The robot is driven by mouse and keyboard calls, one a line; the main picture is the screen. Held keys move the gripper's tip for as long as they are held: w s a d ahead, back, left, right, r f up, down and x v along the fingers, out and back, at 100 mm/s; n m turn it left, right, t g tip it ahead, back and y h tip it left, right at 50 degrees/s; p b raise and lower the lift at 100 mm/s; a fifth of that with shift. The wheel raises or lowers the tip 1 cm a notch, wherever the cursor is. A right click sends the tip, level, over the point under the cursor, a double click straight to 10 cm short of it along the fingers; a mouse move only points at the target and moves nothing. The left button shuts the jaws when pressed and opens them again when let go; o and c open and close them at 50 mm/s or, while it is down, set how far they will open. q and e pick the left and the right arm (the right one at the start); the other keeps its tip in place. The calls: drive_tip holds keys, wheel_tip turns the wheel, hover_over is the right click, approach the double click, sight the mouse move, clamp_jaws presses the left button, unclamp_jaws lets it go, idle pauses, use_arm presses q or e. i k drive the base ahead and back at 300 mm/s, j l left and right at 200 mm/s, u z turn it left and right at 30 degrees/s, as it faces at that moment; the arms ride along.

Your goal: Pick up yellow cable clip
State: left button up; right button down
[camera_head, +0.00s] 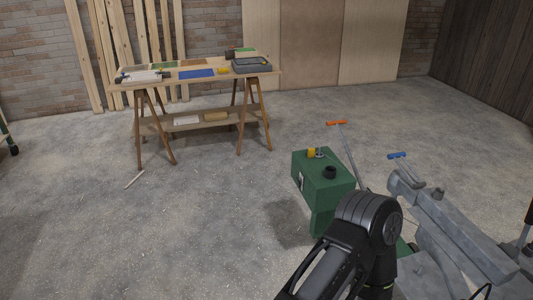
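A small yellow object (223,71) lies on the wooden trestle table (273,71) near the back wall, between a blue mat and a grey tray. It may be the yellow cable clip, but it is too small to tell. A second small yellow thing (311,153) sits on top of the green machine housing, also too small to identify. My black arm shows at the lower right, in front of the machine, far from the table. Neither gripper's fingers show in the view.
A green housing (322,172) and grey machine (460,235) with orange and blue handles fill the right. The table carries a blue mat (197,74), a grey tray (252,65) and a lower shelf. Planks lean behind it. The concrete floor at left is mostly clear.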

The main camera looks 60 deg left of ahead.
sight(311, 153)
drive_tip(key=u, duration=1.7)
drive_tip(key=z, duration=0.35)
drive_tip(key=i+j+z, duration=0.3)
drive_tip(key=z, duration=0.2)
drive_tip(key=i+j+z, duration=0.25)
drive_tip(key=j+z, duration=0.25)
drive_tip(key=i+j, duration=0.15)
drive_tip(key=j, duration=0.2)
drive_tip(key=i+j+z, duration=0.1)
drive_tip(key=j, duration=0.25)
drive_tip(key=i+j, duration=0.2)
drive_tip(key=j, duration=0.2)
drive_tip(key=i+j, duration=0.1)
drive_tip(key=j, duration=0.25)
drive_tip(key=i+j+z, duration=0.1)
drive_tip(key=j, duration=0.3)
drive_tip(key=i+j, duration=0.15)
drive_tip(key=j, duration=0.25)
drive_tip(key=i+l+z, duration=0.05)
